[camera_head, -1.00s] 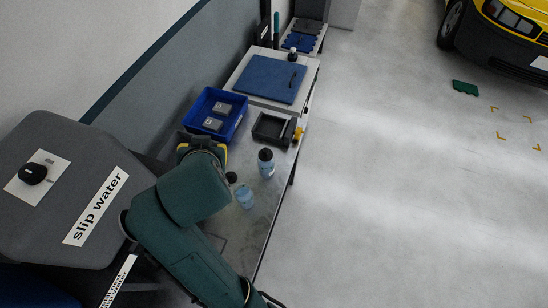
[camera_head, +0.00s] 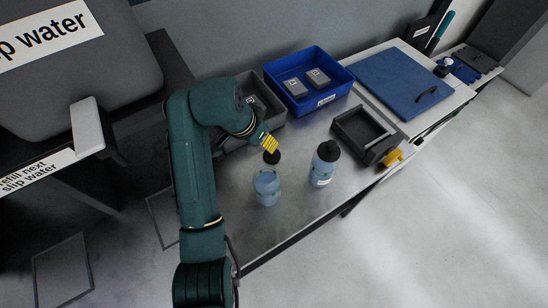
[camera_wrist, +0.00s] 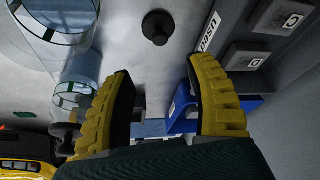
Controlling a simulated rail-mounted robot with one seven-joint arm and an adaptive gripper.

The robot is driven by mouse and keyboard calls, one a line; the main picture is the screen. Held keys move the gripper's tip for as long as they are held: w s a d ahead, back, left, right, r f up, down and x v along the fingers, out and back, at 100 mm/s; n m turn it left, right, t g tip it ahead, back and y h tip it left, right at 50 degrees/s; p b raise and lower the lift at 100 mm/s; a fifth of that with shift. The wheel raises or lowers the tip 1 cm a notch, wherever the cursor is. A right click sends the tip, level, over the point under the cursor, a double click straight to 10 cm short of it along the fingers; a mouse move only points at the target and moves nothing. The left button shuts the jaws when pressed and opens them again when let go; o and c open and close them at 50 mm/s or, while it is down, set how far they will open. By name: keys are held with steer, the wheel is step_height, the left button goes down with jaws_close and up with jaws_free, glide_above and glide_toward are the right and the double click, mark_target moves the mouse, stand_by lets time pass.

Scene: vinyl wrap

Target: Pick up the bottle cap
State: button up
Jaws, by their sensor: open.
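The black bottle cap (camera_head: 272,157) lies loose on the metal table behind the open clear bottle. It also shows upright on the table at the top middle of the wrist view (camera_wrist: 157,28). The open bottle (camera_head: 267,188) has no cap and is at the upper left of the wrist view (camera_wrist: 60,14). A second bottle (camera_head: 324,168) wears its black cap. My gripper (camera_head: 268,145) is above the table by the loose cap in the head view. In the wrist view my gripper (camera_wrist: 160,72) has its yellow fingers apart with nothing between them, and the cap lies beyond the fingertips.
A blue bin (camera_head: 335,84) with two grey blocks stands behind. A grey bin (camera_head: 230,144) is left of it, close to my gripper. A dark tray (camera_head: 388,150) and a blue board (camera_head: 405,78) are at the right. The table front (camera_head: 280,225) is clear.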

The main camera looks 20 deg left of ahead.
steer(key=b+x, duration=0.4)
steer(key=x, duration=0.8)
steer(key=shift+w+d+f, duration=0.15)
steer(key=shift+w+f, duration=0.05)
steer(key=shift+w, duration=0.1)
steer(key=c, duration=0.9)
